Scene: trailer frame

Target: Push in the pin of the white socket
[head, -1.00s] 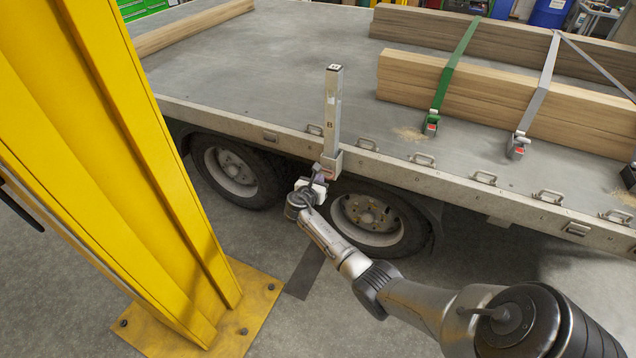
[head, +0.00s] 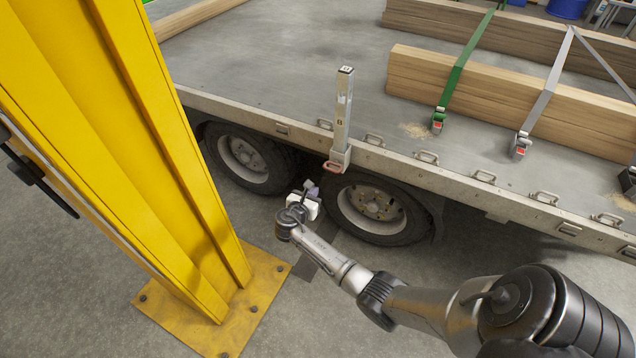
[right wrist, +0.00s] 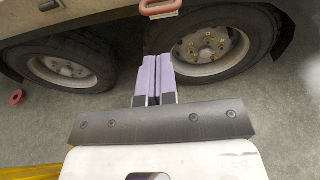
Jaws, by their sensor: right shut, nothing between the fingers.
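A pale upright post (head: 343,108) stands in the white socket (head: 341,156) on the trailer's side edge. The pin's reddish loop handle (head: 333,167) shows low on the socket's front. It also shows at the top of the right wrist view, as a pink loop (right wrist: 160,8); the rest of the socket is mostly cut off there. My right gripper (head: 312,187) is below and slightly left of the handle, apart from it. In the right wrist view its lilac fingers (right wrist: 158,58) are closed together and empty, pointing towards the wheels. My left gripper is not in view.
The trailer bed (head: 280,70) carries strapped timber (head: 480,85) at the right. Two wheels (head: 372,208) sit under the edge, close behind my right gripper. A yellow column (head: 150,150) stands at the left. A red ring-like thing (right wrist: 17,97) shows at the left of the wrist view.

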